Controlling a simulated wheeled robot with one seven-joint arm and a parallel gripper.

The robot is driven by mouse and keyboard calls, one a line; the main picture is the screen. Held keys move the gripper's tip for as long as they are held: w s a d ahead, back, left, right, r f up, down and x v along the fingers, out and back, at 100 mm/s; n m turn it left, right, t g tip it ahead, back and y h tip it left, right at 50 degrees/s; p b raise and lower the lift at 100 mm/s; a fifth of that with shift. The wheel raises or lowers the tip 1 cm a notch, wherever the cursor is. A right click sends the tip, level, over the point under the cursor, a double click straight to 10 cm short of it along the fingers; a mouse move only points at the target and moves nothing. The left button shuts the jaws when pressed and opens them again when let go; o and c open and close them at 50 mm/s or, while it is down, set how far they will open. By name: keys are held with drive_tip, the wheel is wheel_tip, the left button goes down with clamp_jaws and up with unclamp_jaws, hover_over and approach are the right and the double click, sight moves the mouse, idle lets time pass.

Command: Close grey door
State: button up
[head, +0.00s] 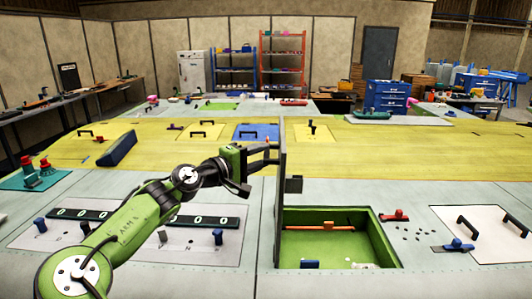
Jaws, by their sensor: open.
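The grey door (280,205) is a thin hatch panel seen almost edge-on. It stands upright at the left edge of an open green-lined compartment (383,243) in the pale work surface. A small dark block (294,184), perhaps its handle, sticks out on the door's right side. My gripper (258,166) is open and empty, just left of the door's upper part. I cannot tell whether a finger touches the door. The green arm reaches in from the lower left.
Inside the compartment lie an orange bar (320,228) and small blue and white items. A red clamp (395,215) sits at its right rim, with scattered dark bits beyond. A pale panel with two handles (478,232) lies right. Another grey door (380,52) is in the back wall.

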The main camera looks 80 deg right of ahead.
sight(267, 151)
drive_tip(key=x, duration=0.3)
clamp_jaws()
idle(0.3)
